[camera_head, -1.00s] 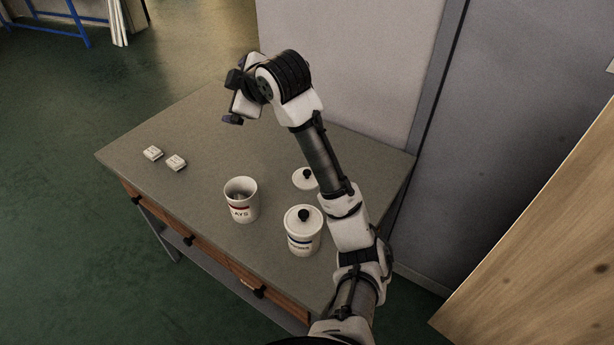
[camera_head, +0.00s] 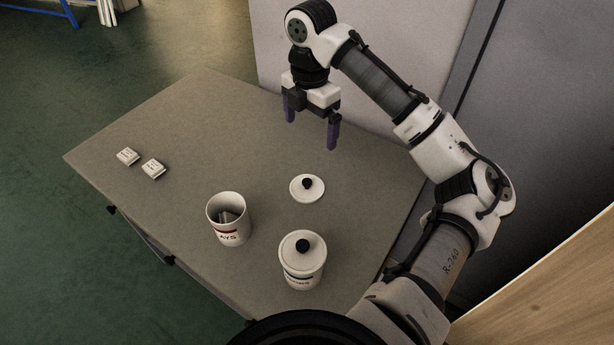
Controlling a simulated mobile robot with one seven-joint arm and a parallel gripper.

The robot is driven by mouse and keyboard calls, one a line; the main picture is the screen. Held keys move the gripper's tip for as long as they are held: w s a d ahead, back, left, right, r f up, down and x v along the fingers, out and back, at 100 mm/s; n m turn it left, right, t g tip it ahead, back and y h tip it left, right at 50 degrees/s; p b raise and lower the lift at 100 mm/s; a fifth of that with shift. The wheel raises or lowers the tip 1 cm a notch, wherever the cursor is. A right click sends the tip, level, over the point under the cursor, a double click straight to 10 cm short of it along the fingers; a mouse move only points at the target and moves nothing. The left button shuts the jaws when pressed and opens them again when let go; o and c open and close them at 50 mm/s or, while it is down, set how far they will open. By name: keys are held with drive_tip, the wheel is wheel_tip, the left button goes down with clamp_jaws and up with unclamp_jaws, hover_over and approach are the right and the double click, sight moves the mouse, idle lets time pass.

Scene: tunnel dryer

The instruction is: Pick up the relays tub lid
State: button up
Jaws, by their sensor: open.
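The relays tub (camera_head: 228,222) is a white, open-topped cup with a red band and lettering ending in "AYS"; some pieces show inside it. A round white lid with a black knob (camera_head: 307,188) lies flat on the table, behind and to the right of that tub. My gripper (camera_head: 312,136) is open and empty, with its purple-tipped fingers pointing down. It is above the table, beyond the loose lid in the picture, and apart from it.
A second white tub (camera_head: 302,266) with a dark band stands in front, its black-knobbed lid on. Two small white blocks (camera_head: 140,163) lie at the table's left. The grey table (camera_head: 190,130) is otherwise clear. A wall panel (camera_head: 370,60) rises behind it.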

wheel_tip(320, 180, down, 4)
drive_tip(key=b, duration=0.2)
hover_over(307, 181)
drive_tip(key=f, duration=0.9)
drive_tip(key=shift+s+d, duration=0.15)
drive_tip(key=shift+d, duration=0.1)
drive_tip(key=shift+a+f+p, duration=0.15)
drive_tip(key=shift+f+p, duration=0.25)
drive_tip(key=shift+f, duration=1)
drive_tip(key=shift+a+f+p, duration=0.1)
drive_tip(key=shift+f+p, duration=0.3)
drive_tip(key=shift+f, duration=1)
drive_tip(key=c, duration=0.9)
